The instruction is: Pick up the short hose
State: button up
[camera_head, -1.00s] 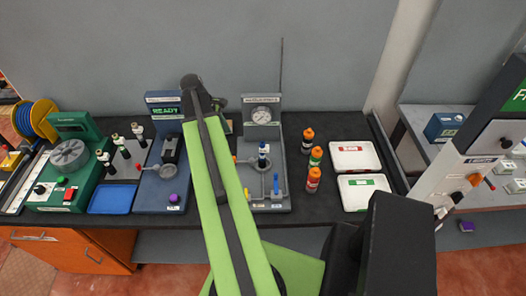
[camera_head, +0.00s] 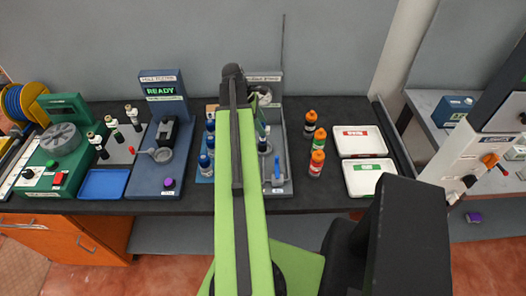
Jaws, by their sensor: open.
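I cannot pick out the short hose for certain in this view. Three upright black pieces with pale tops, a front one (camera_head: 98,146), a middle one (camera_head: 114,130) and a back one (camera_head: 134,119), stand left of the blue tester. What they are is too small to tell. My green arm reaches forward over the bench. My gripper (camera_head: 262,96) is at its far end, in front of the grey gauge station, mostly hidden behind the arm. It is open, and I see nothing held in it. The arm also hides part of that station (camera_head: 284,150).
The blue tester (camera_head: 160,90) reads READY. A blue tray (camera_head: 103,184) and green machine (camera_head: 62,148) are at left. Several blue bottles (camera_head: 205,160) stand beside the arm. Orange-topped bottles (camera_head: 317,162) and two white trays (camera_head: 359,141) are at right. A thin rod rises behind the station.

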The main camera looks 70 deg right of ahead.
aim_at(266, 142)
jog(key=shift+x, duration=0.85)
jog(key=b+x, duration=0.5)
jog(key=shift+w+a+f, duration=0.15)
jog(key=shift+a+f, duration=0.1)
jog(key=shift+r, duration=0.2)
grip_shut()
dwell(0.3)
